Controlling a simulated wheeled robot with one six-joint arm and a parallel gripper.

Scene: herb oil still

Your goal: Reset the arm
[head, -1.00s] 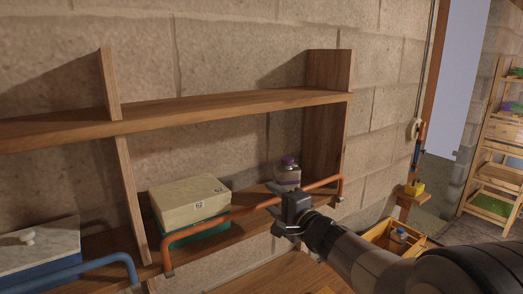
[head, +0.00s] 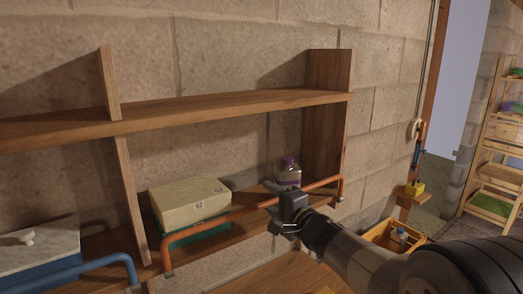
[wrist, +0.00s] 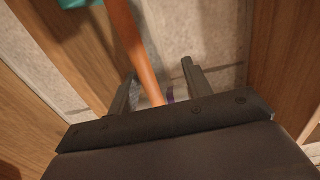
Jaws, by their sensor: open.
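My gripper (head: 280,214) is in front of the lower shelf, close to the orange rail (head: 222,222). In the wrist view its two fingers (wrist: 157,85) are spread apart. The orange rail (wrist: 132,45) runs down into the space between them in that view; I cannot tell whether it touches either finger. Nothing is visibly held.
A cream-lidded green box (head: 190,203) marked 62 sits left on the shelf (head: 243,213). A blue rail (head: 85,264) and a marble-topped blue box (head: 40,250) are at far left. A wooden crate (head: 380,238) with a small bottle stands lower right. A slatted rack (head: 490,160) is at far right.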

